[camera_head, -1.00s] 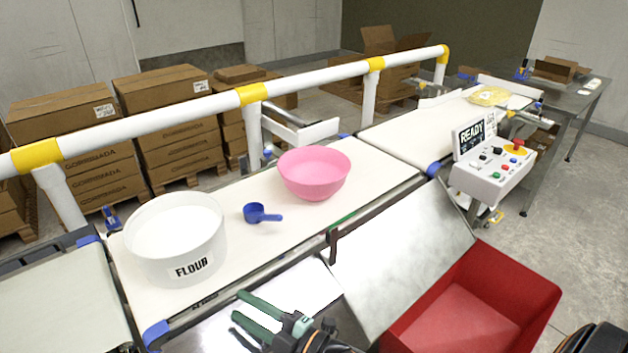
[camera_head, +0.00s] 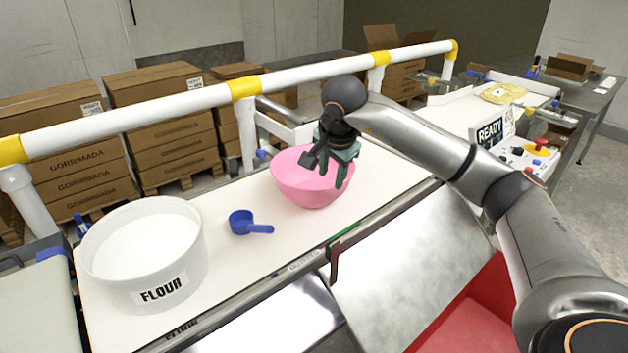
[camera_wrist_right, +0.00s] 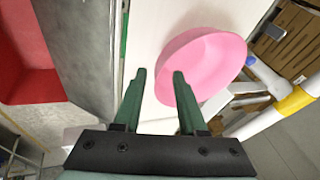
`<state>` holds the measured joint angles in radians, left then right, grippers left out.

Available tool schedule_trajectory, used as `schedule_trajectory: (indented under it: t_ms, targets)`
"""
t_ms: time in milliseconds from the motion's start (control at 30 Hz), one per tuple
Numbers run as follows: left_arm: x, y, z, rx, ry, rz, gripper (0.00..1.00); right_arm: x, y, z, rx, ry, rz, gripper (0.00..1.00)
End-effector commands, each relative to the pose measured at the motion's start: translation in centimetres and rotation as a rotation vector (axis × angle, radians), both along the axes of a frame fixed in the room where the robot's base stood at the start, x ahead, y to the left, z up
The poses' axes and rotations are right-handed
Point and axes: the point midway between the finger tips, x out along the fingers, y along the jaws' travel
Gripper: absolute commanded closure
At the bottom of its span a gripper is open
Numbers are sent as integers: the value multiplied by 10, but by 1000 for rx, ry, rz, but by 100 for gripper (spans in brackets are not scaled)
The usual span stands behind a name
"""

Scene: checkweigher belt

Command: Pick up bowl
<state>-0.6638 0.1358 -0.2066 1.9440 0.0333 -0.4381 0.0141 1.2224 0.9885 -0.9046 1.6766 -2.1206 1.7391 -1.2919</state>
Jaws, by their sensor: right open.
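The pink bowl (camera_head: 298,183) stands upright on the white conveyor belt, right of the blue scoop. My right gripper (camera_head: 338,177) is open and empty, with its fingers pointing down at the bowl's right side in the head view, covering part of the rim there. In the right wrist view, the bowl (camera_wrist_right: 212,65) lies to the right of the open fingers (camera_wrist_right: 159,74). One fingertip looks close to its rim; whether they touch I cannot tell. My left gripper is not in view.
A white flour tub (camera_head: 145,255) and a blue scoop (camera_head: 243,223) stand left of the bowl on the belt (camera_head: 235,265). A white and yellow rail (camera_head: 200,98) runs behind. A control box (camera_head: 525,155) and a red bin (camera_head: 470,320) are at the right.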

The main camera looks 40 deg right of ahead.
Motion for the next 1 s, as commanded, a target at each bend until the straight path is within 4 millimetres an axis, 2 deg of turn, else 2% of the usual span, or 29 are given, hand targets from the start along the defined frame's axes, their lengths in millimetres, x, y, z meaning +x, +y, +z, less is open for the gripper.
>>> schedule_trajectory:
  t_ms: [33,100,200,500,767,1000]
  targets:
    - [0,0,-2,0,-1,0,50,-1,-12,7,-40,-3,-15,59]
    - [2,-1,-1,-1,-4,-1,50,-3,-23,13,-76,-3,-30,59]
    - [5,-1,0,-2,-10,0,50,-2,-31,11,-98,0,-38,59]
    - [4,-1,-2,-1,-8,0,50,16,-46,-35,-98,1,-40,59]
    - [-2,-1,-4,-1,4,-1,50,23,-51,-55,-97,0,-38,59]
    - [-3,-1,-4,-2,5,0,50,33,-56,-88,-96,0,-38,59]
